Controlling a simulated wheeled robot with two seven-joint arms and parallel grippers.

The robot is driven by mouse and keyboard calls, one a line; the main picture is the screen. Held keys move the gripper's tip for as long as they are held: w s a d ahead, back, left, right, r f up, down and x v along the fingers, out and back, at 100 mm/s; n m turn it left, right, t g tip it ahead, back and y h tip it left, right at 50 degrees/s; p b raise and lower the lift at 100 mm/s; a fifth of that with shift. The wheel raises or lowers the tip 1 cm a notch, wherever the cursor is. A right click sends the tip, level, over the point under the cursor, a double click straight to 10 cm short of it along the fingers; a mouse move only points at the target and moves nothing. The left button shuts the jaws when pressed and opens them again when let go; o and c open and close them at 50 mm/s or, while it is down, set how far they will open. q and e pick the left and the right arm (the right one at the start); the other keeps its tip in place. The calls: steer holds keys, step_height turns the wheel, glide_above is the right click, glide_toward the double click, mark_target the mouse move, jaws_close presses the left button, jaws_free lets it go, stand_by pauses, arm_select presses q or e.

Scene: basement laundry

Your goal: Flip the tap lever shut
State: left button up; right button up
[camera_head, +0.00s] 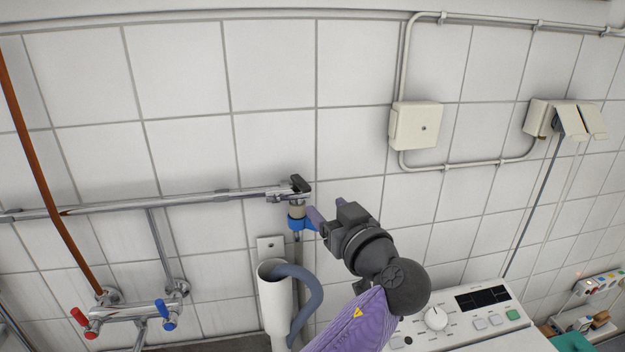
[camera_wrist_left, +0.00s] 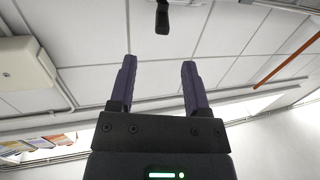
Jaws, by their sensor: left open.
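The tap's black lever (camera_head: 299,184) sits on top of a small tap (camera_head: 297,209) at the right end of the chrome wall pipe. A blue collar (camera_head: 296,222) is below it. My left gripper (camera_head: 326,208) is just right of and slightly below the lever, its purple fingers apart and empty. In the left wrist view the gripper (camera_wrist_left: 158,64) is open, and the dark lever (camera_wrist_left: 163,18) shows beyond the fingertips, roughly in line with the gap. The fingers appear apart from the lever. Part of the tap may be hidden by a finger. My right gripper is not in view.
A chrome pipe (camera_head: 170,203) runs left along the tiled wall. A white standpipe (camera_head: 275,300) with a grey hose (camera_head: 312,290) stands below the tap. A mixer with red and blue handles (camera_head: 130,312) is lower left. A washing machine (camera_head: 470,318) is lower right.

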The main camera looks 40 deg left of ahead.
mark_target(307, 191)
arm_select(q)
steer(key=p+x, duration=0.1)
steer(key=x, duration=0.8)
steer(key=shift+a+f, duration=0.1)
steer(key=shift+a, duration=0.25)
jaws_close()
